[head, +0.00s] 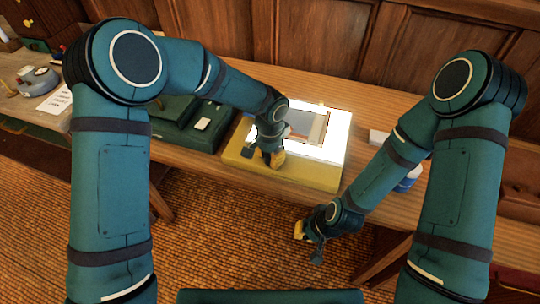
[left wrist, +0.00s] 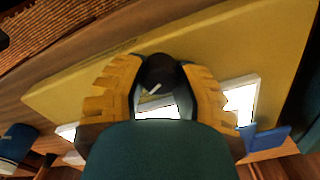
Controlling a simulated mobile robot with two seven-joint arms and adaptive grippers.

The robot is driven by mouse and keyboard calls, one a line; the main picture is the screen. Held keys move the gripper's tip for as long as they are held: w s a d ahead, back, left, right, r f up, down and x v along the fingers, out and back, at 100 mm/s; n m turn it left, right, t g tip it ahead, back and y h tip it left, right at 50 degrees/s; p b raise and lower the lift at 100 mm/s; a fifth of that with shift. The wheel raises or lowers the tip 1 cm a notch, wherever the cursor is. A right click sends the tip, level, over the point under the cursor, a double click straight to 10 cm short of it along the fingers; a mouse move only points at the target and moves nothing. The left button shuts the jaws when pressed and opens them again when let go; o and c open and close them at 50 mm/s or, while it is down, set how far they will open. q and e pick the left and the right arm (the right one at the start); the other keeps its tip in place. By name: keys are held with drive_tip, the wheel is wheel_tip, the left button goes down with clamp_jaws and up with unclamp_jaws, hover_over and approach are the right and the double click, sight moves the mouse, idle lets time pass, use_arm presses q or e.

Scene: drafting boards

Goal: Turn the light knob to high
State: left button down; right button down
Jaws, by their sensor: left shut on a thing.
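The yellow light box (head: 314,175) stands on the wooden table with its top panel (head: 335,145) glowing bright white. The light knob (left wrist: 158,73) is dark and round with a short white pointer line, and sits on the box's yellow face. My left gripper (head: 271,158) is shut on the knob, one yellow finger at each side of it in the left wrist view. In the head view the gripper hides the knob. My right gripper (head: 308,232) hangs in front of the table's edge, away from the box; its finger opening is unclear.
A sheet with a brownish picture (head: 307,126) lies on the glowing panel. A dark green case (head: 180,125) stands left of the box. A blue and white round object (head: 408,180) is at the right, partly behind my right arm. Wood panelling closes the back.

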sight(270, 156)
use_arm(q)
drive_tip(key=c, duration=0.6)
unclamp_jaws()
wheel_tip(270, 156, up, 12)
idle(0.4)
